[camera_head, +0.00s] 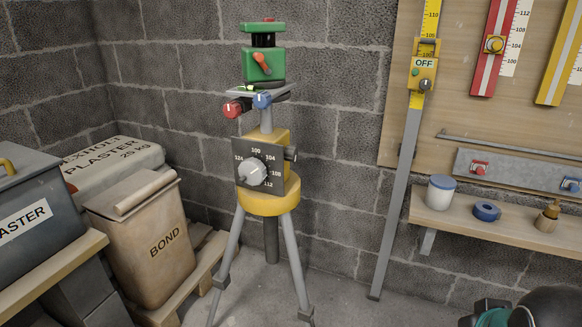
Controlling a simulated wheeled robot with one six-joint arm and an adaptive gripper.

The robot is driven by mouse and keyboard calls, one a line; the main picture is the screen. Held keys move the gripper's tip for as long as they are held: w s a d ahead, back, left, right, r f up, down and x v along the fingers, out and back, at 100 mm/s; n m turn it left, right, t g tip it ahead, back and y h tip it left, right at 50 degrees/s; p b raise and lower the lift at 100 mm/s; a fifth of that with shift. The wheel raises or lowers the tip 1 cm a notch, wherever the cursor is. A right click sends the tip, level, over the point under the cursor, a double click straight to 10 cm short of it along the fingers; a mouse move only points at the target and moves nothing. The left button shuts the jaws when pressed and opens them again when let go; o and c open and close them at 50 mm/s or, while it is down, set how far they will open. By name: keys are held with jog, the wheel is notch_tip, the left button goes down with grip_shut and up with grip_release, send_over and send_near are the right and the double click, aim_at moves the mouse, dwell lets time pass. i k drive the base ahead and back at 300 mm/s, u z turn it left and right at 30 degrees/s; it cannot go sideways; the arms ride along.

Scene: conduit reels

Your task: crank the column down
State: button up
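The grey column (266,120) rises from the yellow housing (282,140) of a tripod and carries a small plate with a green instrument (264,66) on top. A dark dial plate (278,186) on the front of the housing bears numbers, among them 100, 104, 108 and 112. A pale round crank knob (252,173) sits at its centre. Its exact pointing is too small to tell. A dark side knob (290,153) sticks out to the right. Red (232,110) and blue (262,101) knobs sit under the top plate.
A grey staff (400,180) with a yellow box marked OFF (423,72) leans on the wall. A wooden shelf (450,228) holds a jar, blue tape and a small item. Part of my arm (535,308) shows bottom right.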

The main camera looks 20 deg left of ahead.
aim_at(252, 172)
jog(key=z, duration=0.15)
jog(key=k, duration=0.65)
jog(key=u, duration=1.05)
jog(key=i, duration=0.5)
jog(key=u, duration=0.05)
